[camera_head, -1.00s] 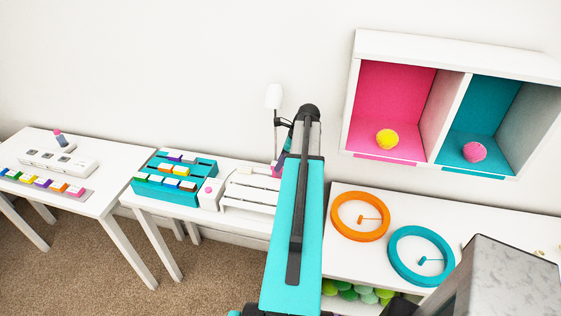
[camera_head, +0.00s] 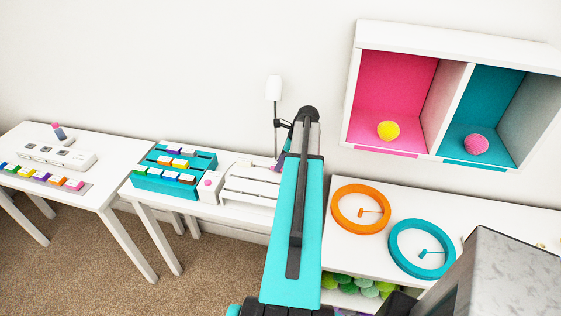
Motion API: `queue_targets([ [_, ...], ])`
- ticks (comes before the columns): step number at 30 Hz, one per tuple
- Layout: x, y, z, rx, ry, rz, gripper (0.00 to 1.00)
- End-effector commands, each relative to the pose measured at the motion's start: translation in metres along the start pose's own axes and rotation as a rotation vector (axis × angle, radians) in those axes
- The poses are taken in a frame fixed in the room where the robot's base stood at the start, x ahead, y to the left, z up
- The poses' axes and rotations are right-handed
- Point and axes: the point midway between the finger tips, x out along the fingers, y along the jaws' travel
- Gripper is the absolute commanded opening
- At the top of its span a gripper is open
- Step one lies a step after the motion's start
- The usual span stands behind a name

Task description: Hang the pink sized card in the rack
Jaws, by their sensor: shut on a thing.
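My arm reaches toward the wall in the middle of the head view, and its upper links hide most of my gripper (camera_head: 284,152). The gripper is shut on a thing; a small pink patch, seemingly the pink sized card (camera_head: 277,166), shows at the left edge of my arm. The card's outline and the fingertips are hidden. A white rack with several bars (camera_head: 252,186) stands on the white table just left of and below the gripper. Whether the card touches the rack I cannot tell.
A teal rack with coloured pieces (camera_head: 149,182) and a small white box with a pink knob (camera_head: 209,187) stand left of the white rack. A white lamp-like head (camera_head: 274,88) rises behind. Right are orange (camera_head: 339,223) and teal rings (camera_head: 394,250) and a wall shelf (camera_head: 455,48).

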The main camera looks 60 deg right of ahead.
Motion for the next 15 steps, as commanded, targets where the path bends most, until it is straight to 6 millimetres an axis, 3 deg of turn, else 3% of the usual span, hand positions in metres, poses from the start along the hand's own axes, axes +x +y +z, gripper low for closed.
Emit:
queue_targets([
  [10, 0.0023, 0.0001, -0.0009, 0.000, 0.000, 0.000, 0.03],
  [11, 0.0023, 0.0001, -0.0010, 0.000, 0.000, 0.000, 0.28],
  [15, 0.0022, 0.0001, -0.0009, 0.000, 0.000, 0.000, 0.46],
])
